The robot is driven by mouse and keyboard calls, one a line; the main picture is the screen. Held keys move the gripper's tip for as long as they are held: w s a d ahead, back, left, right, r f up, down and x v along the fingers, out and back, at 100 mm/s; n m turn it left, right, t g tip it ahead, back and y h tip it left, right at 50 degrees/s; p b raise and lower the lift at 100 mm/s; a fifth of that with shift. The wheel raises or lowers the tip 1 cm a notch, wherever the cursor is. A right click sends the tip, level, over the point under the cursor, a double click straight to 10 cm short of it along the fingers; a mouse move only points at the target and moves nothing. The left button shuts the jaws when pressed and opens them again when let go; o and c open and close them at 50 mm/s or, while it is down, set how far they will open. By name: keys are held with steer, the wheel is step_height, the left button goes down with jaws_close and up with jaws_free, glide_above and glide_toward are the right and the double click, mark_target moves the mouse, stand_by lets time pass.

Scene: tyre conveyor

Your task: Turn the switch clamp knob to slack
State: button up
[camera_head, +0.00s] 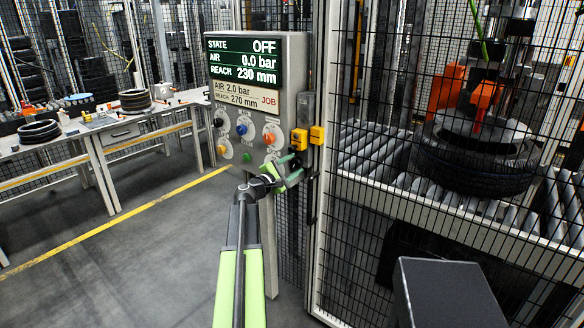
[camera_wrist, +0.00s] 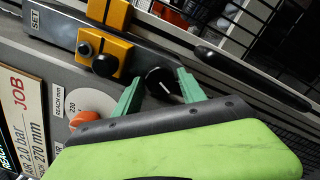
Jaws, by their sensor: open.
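A black round knob (camera_wrist: 160,81) with a white pointer line shows in the wrist view, on a grey bar marked SET beside yellow blocks. I take it for the switch clamp knob; its slack mark is not readable. My gripper (camera_wrist: 160,77) is open, its two green fingers on either side of the knob. I cannot tell whether they touch it. In the head view my gripper (camera_head: 297,164) is at the panel's lower right edge, below the yellow blocks (camera_head: 308,137). The knob is not clear there.
The control panel (camera_head: 294,75) reads STATE OFF, AIR 0.0 bar, REACH 230 mm; its job card says 2.0 bar, 270 mm. An orange knob (camera_head: 269,138) is close by. A mesh fence (camera_head: 400,190) stands right, with a tyre (camera_head: 480,165) behind it. Open floor lies left.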

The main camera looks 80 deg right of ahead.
steer(key=b+v, duration=0.1)
steer(key=v, duration=1.6)
steer(key=shift+w, duration=0.15)
